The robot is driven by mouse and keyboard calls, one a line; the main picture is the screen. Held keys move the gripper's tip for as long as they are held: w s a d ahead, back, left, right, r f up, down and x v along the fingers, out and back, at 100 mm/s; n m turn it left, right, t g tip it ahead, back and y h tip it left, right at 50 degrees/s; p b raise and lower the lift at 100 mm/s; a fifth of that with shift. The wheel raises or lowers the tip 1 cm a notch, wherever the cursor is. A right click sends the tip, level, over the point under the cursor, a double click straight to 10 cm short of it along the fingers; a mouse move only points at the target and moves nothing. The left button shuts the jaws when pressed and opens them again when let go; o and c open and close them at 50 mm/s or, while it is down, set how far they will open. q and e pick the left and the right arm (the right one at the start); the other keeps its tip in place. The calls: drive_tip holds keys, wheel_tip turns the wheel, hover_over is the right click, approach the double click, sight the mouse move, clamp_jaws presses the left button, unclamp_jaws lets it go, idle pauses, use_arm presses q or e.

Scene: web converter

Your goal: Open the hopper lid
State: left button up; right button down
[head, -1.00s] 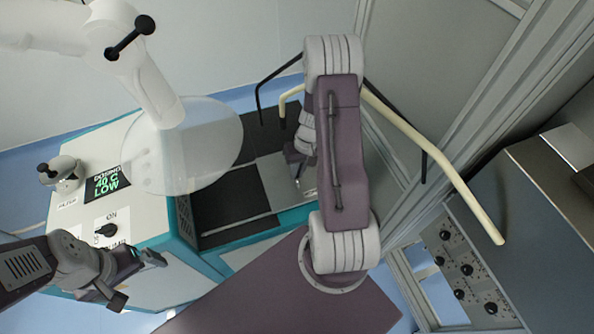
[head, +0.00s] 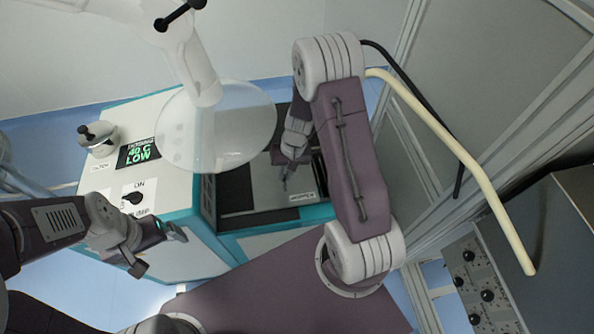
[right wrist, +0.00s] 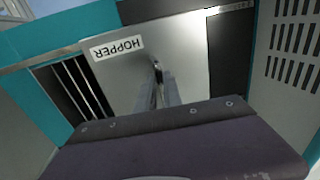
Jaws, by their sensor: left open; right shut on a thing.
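The hopper lid (right wrist: 120,68) is a flat silver plate with a HOPPER label, upside down in the right wrist view. In the head view the lid (head: 265,190) lies in the teal-edged recess of the machine. My right gripper (right wrist: 157,80) is shut on a small upright handle (right wrist: 156,64) on the lid. A barred dark opening (right wrist: 75,88) shows on one side of the lid, and a dark surface (right wrist: 229,50) on the other. In the head view my right gripper (head: 286,180) is small above the lid. My left gripper (head: 165,240) is open and empty beside the machine's front.
The white machine top holds a display (head: 140,153), a black switch (head: 132,198) and a filter cap (head: 98,138). A translucent disc on a white arm (head: 215,125) hangs over the machine. A cream curved bar (head: 465,160) and a grey panel with knobs (head: 485,290) stand at right.

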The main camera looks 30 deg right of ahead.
drive_tip(key=shift+r, duration=0.1)
drive_tip(key=c, duration=1.5)
unclamp_jaws()
wheel_tip(320, 180, up, 9)
drive_tip(key=d+p, duration=0.1)
drive_tip(key=shift+s+d, duration=0.3)
